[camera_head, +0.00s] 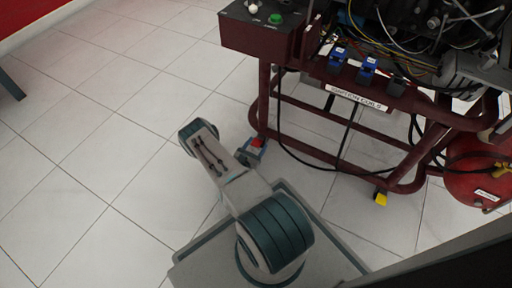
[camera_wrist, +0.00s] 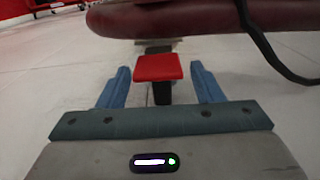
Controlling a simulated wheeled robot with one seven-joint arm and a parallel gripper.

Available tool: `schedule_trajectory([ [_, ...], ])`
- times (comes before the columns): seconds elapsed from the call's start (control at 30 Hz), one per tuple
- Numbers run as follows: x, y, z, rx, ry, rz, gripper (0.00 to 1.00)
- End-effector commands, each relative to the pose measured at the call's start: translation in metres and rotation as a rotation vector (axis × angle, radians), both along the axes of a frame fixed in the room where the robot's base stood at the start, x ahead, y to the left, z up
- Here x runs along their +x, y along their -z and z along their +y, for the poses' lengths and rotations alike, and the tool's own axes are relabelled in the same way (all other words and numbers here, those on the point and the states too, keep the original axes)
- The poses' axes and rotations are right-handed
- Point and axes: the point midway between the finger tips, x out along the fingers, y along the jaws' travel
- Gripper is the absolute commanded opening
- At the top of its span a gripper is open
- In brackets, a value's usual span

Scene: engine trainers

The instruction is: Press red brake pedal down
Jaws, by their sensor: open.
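The red brake pedal (camera_head: 257,142) is at the foot of the left leg of the dark red engine stand (camera_head: 264,95), close to the floor. In the wrist view the red pedal (camera_wrist: 158,67) is a flat pad on a dark stem, centred ahead of my gripper (camera_wrist: 160,70). The two blue fingers are spread apart, one on each side of the pedal, with nothing held. I cannot tell whether the fingertips reach level with the pad. In the head view my arm reaches low beside the stand's left leg and mostly hides the gripper.
A yellow pedal (camera_head: 380,199) is at the stand's right foot. A red tank (camera_head: 478,180) sits at the right. A black cable (camera_head: 310,166) hangs in a loop below the stand, and it shows at the right of the wrist view. The tiled floor at left is clear.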

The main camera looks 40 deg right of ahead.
Motion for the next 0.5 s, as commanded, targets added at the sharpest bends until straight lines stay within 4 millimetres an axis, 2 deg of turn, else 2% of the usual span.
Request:
schedule_trajectory([
  [0.23, 0.0005, -0.0004, -0.0006, 0.0, 0.0, 0.0, 0.6],
  [0.43, 0.0003, -0.0003, -0.0004, 0.0, 0.0, 0.0, 0.04],
  [0.47, 0.0002, -0.0003, -0.0004, 0.0, 0.0, 0.0, 0.0],
  [0.5, 0.0002, -0.0003, -0.0004, 0.0, 0.0, 0.0, 0.0],
])
